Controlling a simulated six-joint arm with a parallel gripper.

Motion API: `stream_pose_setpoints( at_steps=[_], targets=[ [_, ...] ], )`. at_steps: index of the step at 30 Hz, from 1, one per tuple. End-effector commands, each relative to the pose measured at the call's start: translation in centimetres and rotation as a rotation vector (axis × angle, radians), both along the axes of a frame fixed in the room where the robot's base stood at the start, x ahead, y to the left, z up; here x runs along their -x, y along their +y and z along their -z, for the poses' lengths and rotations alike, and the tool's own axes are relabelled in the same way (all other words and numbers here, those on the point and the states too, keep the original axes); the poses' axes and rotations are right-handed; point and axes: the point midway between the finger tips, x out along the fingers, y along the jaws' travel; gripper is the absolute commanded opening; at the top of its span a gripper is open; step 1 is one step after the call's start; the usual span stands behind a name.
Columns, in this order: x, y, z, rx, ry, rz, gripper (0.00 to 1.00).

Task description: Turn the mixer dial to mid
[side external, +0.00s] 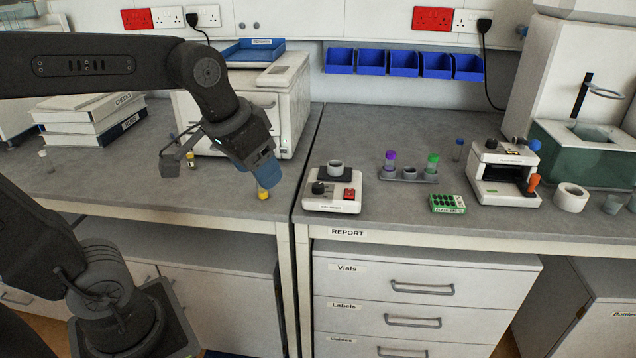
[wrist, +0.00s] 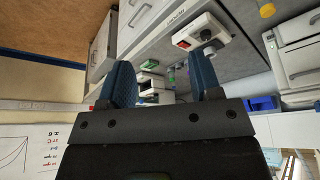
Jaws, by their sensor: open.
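The mixer (side external: 333,188) is a small white box on the right-hand bench, near its left front corner. Its black dial (side external: 318,187) is on the left of the front, beside a red switch (side external: 349,194). The dial's pointer is too small to read. A grey cup sits on the mixer's dark top plate. My gripper (side external: 264,174) hangs left of the mixer, apart from it, with blue fingers. The wrist view shows the fingers (wrist: 163,80) apart with nothing held between them. The mixer (wrist: 213,24) appears tilted beyond the right finger there, with its dial (wrist: 206,35) visible.
A yellow-capped vial (side external: 263,193) stands just below my gripper. A tube rack (side external: 408,175), a green box (side external: 447,203) and a white device (side external: 504,172) are right of the mixer. A white cabinet (side external: 290,110) stands behind.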

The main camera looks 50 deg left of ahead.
Motion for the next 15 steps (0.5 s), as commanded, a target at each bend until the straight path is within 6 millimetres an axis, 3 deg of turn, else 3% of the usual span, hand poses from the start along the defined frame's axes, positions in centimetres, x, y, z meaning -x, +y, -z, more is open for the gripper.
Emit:
stream_pose_setpoints(
  at_steps=[1,7,15],
  targets=[
    [-2.1,0.8,-0.5,0.005,0.037,-0.027,0.58],
    [-9.7,4.0,-1.1,0.027,0.156,-0.124,0.58],
    [-18.4,9.7,1.8,0.062,0.306,-0.245,0.58]
  ],
)
